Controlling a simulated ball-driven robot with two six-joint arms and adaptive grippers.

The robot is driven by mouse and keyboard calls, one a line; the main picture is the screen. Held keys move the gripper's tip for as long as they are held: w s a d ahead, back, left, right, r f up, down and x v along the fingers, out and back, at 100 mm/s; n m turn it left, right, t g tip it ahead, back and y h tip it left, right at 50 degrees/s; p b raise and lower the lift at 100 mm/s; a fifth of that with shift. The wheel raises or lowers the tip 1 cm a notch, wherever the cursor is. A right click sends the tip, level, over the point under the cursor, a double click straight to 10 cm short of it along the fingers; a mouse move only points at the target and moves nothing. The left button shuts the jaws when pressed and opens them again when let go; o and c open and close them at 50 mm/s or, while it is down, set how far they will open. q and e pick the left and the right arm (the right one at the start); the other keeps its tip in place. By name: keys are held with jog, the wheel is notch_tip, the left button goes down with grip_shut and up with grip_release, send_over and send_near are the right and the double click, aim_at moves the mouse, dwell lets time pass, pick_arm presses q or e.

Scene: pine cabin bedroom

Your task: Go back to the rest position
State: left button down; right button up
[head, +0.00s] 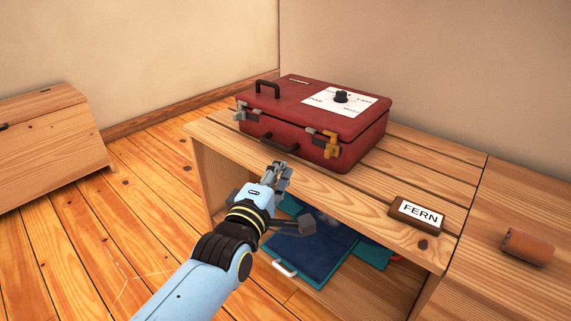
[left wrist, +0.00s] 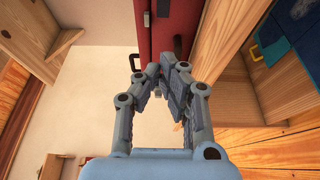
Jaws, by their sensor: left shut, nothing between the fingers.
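My left gripper (head: 279,172) reaches in from the bottom of the head view. It is shut and empty, in front of the open-fronted wooden cabinet's top edge. A closed red case (head: 318,118) lies on the cabinet top (head: 370,190) just beyond it, with a dark handle, a grey latch on the left and a yellow latch on the right. In the left wrist view the gripper (left wrist: 160,72) shows with its fingers angled together, and part of the red case (left wrist: 186,25) appears beyond it. My right gripper is in neither view.
A "FERN" name block (head: 419,213) and a brown cylinder (head: 528,246) lie on the wood at right. Blue folded things (head: 315,250) lie on the shelf below the top. A wooden chest (head: 50,145) stands at left. The floor between is clear.

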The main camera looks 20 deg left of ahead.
pick_arm(q)
jog(key=s+a+f+m+g, duration=0.3)
jog(key=s+f+g, duration=0.1)
jog(key=s+f, duration=0.5)
jog(key=s+a+f+m+g, duration=0.3)
jog(key=s+f, duration=0.5)
jog(key=s, duration=0.2)
jog(key=s+a+f+m+g+p, duration=0.1)
jog(key=s+f+m+g+p, duration=0.2)
jog(key=s, duration=0.9)
jog(key=s+a+f+m+g+p, duration=0.2)
jog(key=s+p, duration=0.5)
jog(key=s, duration=0.5)
jog(key=s+a+f+m+g+p, duration=0.2)
jog(key=s+f+m+g+p, duration=0.2)
jog(key=s, duration=0.8)
jog(key=m+g+p, duration=0.1)
jog(key=m+p, duration=0.1)
jog(key=m, duration=0.1)
jog(key=shift+s+m+g+y, duration=0.2)
jog(key=shift+m+g+y, duration=0.1)
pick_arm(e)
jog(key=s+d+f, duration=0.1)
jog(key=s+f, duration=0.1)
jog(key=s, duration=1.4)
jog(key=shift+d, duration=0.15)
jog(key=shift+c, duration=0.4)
